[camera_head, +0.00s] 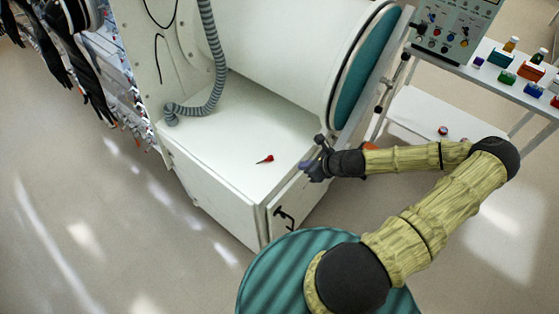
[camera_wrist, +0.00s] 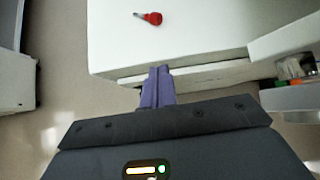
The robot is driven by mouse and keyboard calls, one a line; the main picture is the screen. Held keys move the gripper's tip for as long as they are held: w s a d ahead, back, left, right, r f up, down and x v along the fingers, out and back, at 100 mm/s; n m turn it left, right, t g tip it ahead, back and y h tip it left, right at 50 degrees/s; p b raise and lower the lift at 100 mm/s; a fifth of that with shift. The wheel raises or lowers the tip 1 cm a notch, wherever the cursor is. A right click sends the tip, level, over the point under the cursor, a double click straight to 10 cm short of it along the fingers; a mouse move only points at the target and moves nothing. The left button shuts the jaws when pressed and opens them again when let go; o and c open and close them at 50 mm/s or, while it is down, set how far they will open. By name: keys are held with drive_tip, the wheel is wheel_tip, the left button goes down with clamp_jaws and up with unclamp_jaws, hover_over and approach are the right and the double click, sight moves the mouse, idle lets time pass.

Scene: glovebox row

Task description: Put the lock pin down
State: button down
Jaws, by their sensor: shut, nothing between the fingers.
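The lock pin (camera_head: 265,159) is a small piece with a red head and a thin dark shaft. It lies on its side on the white cabinet top, near the front edge. In the wrist view the lock pin (camera_wrist: 150,18) lies beyond my fingers, apart from them. My gripper (camera_head: 312,160) is at the cabinet's front right edge, to the right of the pin in the head view. In the wrist view my gripper (camera_wrist: 158,72) has its purple fingers together with nothing between them.
The white cabinet (camera_head: 225,125) carries a large white cylinder (camera_head: 290,45) with a teal end. A grey hose (camera_head: 215,60) hangs down to its top. A control panel (camera_head: 455,25) and a shelf with small coloured items (camera_head: 500,75) stand at the right. The cabinet top around the pin is clear.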

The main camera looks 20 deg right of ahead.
sight(264, 161)
drive_tip(key=p+x, duration=0.3)
drive_tip(key=x, duration=0.6)
drive_tip(key=shift+w+a+f, duration=0.1)
drive_tip(key=shift+a, duration=0.05)
drive_tip(key=shift+w+a+p, duration=0.8)
drive_tip(key=shift+w, duration=0.25)
drive_tip(key=shift+w+a, duration=0.3)
drive_tip(key=shift+w, duration=0.15)
drive_tip(key=shift+w, duration=0.1)
